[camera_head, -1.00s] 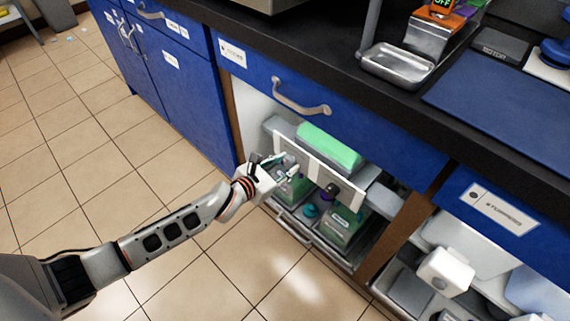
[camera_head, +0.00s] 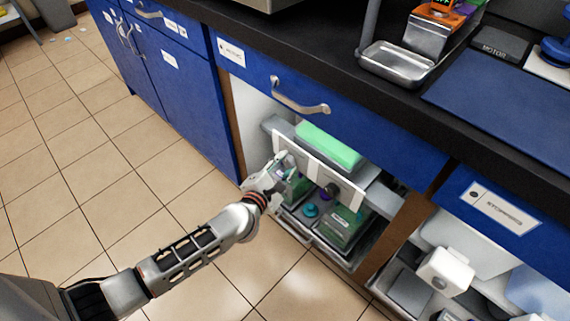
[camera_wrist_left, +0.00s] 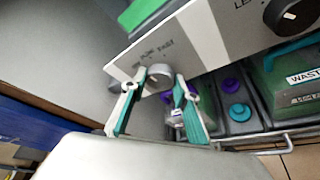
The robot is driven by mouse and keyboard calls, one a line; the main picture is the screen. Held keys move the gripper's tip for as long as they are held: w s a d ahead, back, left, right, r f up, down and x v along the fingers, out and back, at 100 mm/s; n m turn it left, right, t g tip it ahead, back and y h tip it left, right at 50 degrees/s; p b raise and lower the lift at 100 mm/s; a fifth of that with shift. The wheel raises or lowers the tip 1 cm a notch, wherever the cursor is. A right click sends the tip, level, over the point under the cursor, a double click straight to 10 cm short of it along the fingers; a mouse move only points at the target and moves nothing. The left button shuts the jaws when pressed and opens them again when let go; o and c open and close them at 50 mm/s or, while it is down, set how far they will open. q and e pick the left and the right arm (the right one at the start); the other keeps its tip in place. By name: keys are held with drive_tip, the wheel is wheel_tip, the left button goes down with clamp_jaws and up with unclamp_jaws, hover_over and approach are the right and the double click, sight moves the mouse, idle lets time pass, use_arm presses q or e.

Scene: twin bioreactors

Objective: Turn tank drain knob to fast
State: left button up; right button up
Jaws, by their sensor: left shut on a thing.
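The white control panel (camera_head: 312,168) stands in the open bay under the counter. A round grey knob (camera_wrist_left: 158,78) sits on it in the left wrist view, by small lettering that seems to read "SLOW" and "FAST". My left gripper (camera_wrist_left: 160,80) has its white and teal fingers on either side of this knob, shut on it. In the head view the left gripper (camera_head: 277,166) is at the panel's left end and hides that knob. The knob's exact pointer setting is hard to read. My right gripper is not in view.
A second, black knob (camera_wrist_left: 291,14) sits further right on the panel. Below are green containers (camera_head: 343,226) and purple and teal caps (camera_wrist_left: 238,112) on a tray. A blue drawer front (camera_head: 330,110) hangs above; a wooden divider (camera_head: 395,238) stands right.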

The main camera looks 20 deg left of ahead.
use_arm(q)
drive_tip(key=shift+s+f+m+t+y+b, duration=0.15)
drive_tip(key=shift+f+m+t+y+b, duration=0.2)
drive_tip(key=shift+m, duration=0.75)
drive_tip(key=shift+m+t+y+b, duration=0.35)
drive_tip(key=shift+m+t+b, duration=0.25)
drive_tip(key=shift+m, duration=0.5)
drive_tip(key=m+t, duration=0.2)
drive_tip(key=m, duration=0.2)
drive_tip(key=shift+r, duration=0.15)
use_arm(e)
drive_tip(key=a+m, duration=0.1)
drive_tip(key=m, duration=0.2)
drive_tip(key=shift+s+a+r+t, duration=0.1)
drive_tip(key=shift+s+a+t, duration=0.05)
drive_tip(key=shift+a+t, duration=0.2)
use_arm(q)
drive_tip(key=shift+a+m, duration=0.1)
drive_tip(key=shift+m, duration=0.2)
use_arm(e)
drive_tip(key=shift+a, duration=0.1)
use_arm(q)
drive_tip(key=o, duration=1.1)
